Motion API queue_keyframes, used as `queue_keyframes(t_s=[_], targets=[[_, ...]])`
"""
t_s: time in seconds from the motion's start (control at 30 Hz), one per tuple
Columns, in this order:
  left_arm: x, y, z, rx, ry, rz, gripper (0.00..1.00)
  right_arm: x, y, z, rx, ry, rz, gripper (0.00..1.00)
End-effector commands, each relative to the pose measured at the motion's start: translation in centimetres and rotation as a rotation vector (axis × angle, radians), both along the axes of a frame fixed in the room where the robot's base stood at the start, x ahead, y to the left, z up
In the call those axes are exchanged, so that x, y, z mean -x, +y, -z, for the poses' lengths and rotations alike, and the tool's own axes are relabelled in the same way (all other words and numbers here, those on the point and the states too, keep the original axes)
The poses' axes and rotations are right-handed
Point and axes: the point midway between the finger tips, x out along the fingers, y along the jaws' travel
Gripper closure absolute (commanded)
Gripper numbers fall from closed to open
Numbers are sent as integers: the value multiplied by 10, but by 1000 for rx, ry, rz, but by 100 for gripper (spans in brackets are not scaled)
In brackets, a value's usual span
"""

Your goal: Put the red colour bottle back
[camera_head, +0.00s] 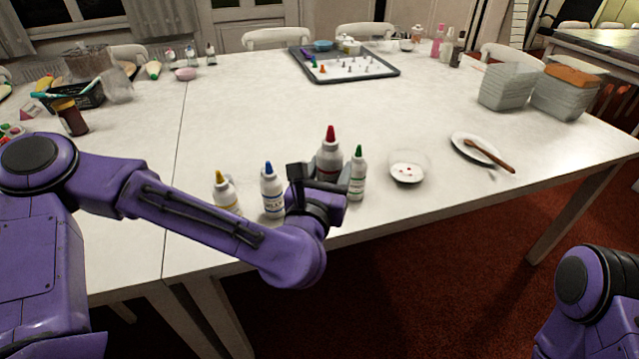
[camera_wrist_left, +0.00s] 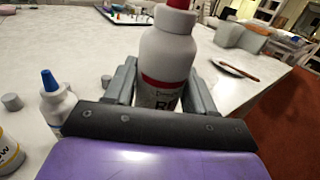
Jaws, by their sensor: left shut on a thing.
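The red colour bottle (camera_head: 329,158) is white with a red cap and stands upright between the blue-capped and green-capped bottles in the head view. My left gripper (camera_head: 318,175) is shut on it; in the left wrist view the fingers (camera_wrist_left: 160,85) close on both sides of the red bottle (camera_wrist_left: 168,50). The gripper hides its lower part in the head view, so I cannot tell whether its base touches the table. The blue-capped bottle (camera_head: 272,190) and yellow-capped bottle (camera_head: 225,190) stand to its left, the green-capped bottle (camera_head: 357,175) just to its right. My right gripper is out of view.
A small glass dish (camera_head: 407,172) with red bits and a white plate (camera_head: 468,147) with a wooden-handled tool lie right of the bottles on the white table (camera_head: 250,110). A dark tray (camera_head: 375,70) with small pieces is at the back. The table's middle is clear.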

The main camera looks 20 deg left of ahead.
Motion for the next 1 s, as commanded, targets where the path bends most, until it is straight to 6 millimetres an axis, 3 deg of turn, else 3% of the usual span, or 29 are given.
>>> queue_keyframes(t_s=[0.1,0.2,0.5,0.67,1.0], targets=[[-31,23,16,-1,7,-10,57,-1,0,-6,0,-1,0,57],[-48,33,42,-3,8,-4,57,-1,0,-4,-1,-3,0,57],[-74,49,80,-3,5,0,57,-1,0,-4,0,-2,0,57],[-73,46,104,-1,4,3,57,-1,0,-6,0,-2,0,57],[-73,46,109,0,1,3,57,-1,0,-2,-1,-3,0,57]])
